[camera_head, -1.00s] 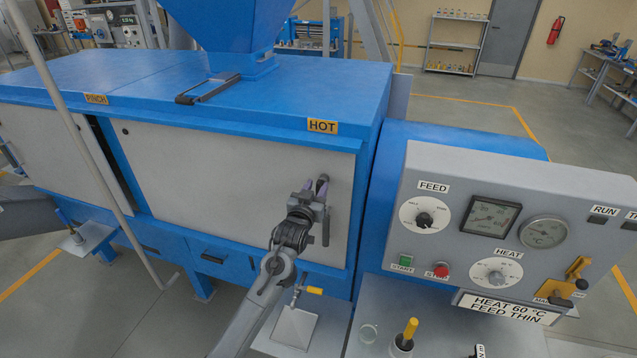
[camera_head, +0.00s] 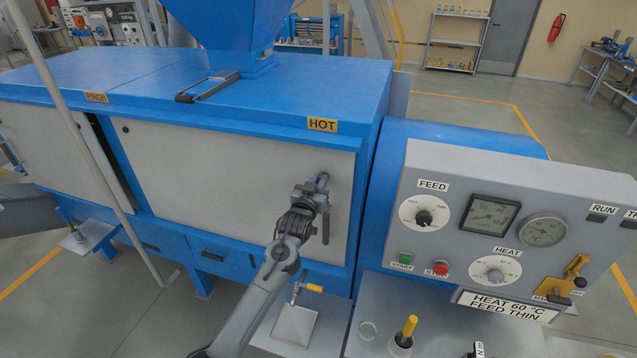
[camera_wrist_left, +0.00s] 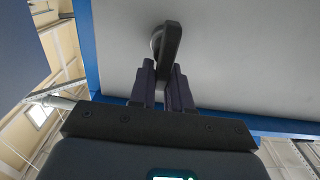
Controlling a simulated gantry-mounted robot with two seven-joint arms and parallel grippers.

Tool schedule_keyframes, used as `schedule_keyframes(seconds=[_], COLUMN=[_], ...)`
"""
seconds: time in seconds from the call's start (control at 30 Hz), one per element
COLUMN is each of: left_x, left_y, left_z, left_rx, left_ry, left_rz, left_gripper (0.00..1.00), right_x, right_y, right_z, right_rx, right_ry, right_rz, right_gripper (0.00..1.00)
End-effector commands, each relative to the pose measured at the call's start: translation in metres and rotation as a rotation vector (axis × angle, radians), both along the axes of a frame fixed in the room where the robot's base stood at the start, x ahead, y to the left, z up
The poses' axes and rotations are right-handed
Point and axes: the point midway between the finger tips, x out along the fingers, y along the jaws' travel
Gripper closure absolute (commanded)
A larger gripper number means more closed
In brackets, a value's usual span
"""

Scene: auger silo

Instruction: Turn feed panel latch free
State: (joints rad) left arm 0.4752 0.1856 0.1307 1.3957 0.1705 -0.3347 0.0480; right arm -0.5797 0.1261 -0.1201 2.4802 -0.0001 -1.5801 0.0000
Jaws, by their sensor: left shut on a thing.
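The latch of the feed panel shows in the left wrist view as a dark bar (camera_wrist_left: 171,42) on a round base against the pale panel (camera_wrist_left: 225,50). My left gripper (camera_wrist_left: 163,78) has its two fingers shut on the near end of this bar. In the head view my left gripper (camera_head: 319,182) is at the right part of the pale panel (camera_head: 230,170), below the HOT label. There the gripper hides most or all of the latch. My right gripper is not in view.
The control panel (camera_head: 455,190) with dials and buttons stands right of the pale panel. A yellow-handled valve (camera_head: 314,288) sits below my left gripper. A slanted grey pole (camera_head: 97,165) crosses the left side. A blue hopper (camera_head: 228,35) rises above the machine top.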

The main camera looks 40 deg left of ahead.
Motion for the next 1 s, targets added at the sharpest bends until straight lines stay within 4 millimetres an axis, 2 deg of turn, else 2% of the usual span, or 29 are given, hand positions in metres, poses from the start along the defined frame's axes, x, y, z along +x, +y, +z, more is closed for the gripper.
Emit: schedule_keyframes(seconds=[0.27,0.47,1.0], left_x=[0.000,-0.001,-0.005], left_y=[0.000,0.002,0.012], left_z=[0.000,0.000,-0.005], left_rx=[-0.024,-0.105,-0.552], left_ry=[-0.008,-0.039,-0.208], left_rz=[-0.001,0.000,0.000], left_gripper=[1.00,1.00,1.00], right_x=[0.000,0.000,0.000], right_y=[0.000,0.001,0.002], right_z=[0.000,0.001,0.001], right_rx=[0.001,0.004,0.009], right_ry=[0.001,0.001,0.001], right_rz=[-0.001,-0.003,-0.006], right_gripper=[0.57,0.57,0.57])
